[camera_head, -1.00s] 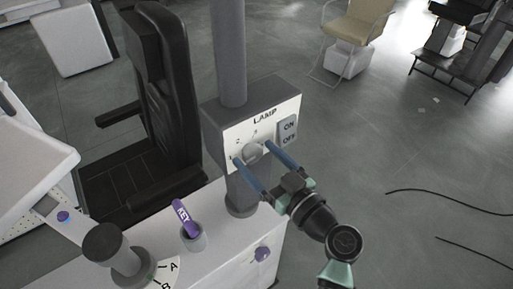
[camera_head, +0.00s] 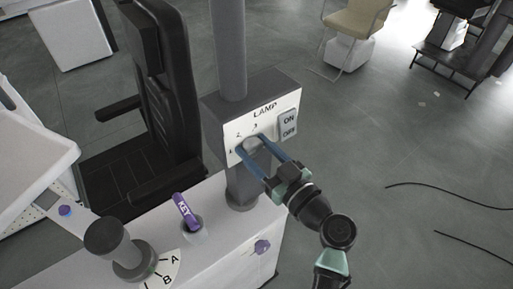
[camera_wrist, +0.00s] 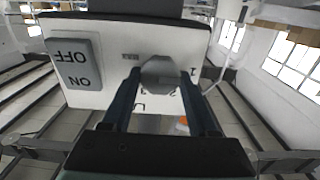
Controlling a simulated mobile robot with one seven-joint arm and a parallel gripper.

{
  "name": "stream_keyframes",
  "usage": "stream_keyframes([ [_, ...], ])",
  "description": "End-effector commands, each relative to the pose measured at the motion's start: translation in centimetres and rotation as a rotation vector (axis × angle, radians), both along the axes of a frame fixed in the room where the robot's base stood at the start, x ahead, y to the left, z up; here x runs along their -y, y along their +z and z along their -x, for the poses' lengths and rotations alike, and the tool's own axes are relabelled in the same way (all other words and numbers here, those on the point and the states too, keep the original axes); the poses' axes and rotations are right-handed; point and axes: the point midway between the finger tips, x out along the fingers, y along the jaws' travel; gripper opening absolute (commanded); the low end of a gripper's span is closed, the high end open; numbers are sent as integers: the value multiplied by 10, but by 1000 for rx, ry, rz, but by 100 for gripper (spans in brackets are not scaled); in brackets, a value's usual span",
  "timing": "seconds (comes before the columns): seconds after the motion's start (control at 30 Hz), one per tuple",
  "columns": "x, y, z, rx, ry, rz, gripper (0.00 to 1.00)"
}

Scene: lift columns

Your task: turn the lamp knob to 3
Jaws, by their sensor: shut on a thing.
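The lamp panel (camera_head: 238,129) is a white plate on a grey box on a column, with the word LAMP and a dial marked with numbers; 2 and 3 show above the knob. The grey lamp knob (camera_head: 252,144) sits in the middle of the dial; in the wrist view the knob (camera_wrist: 159,76) is between the two fingers. My gripper (camera_head: 252,149) has its blue fingers shut on the knob's sides. The wrist view shows the fingers (camera_wrist: 158,92) on either side of it. I cannot tell which number the knob points at.
An ON/OFF rocker switch (camera_head: 288,126) is right of the knob. A purple KEY tag (camera_head: 184,210) stands in a grey cup on the white cabinet (camera_head: 222,225). A dark knob (camera_head: 106,238) with an A/B dial is at front left. A black chair (camera_head: 160,90) stands behind.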

Motion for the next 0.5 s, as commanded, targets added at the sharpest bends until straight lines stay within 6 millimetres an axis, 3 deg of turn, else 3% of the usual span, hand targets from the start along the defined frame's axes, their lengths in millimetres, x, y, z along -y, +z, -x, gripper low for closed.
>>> stream_keyframes([
  [0.5,1,-3,-1,-146,-1,-202,4],
])
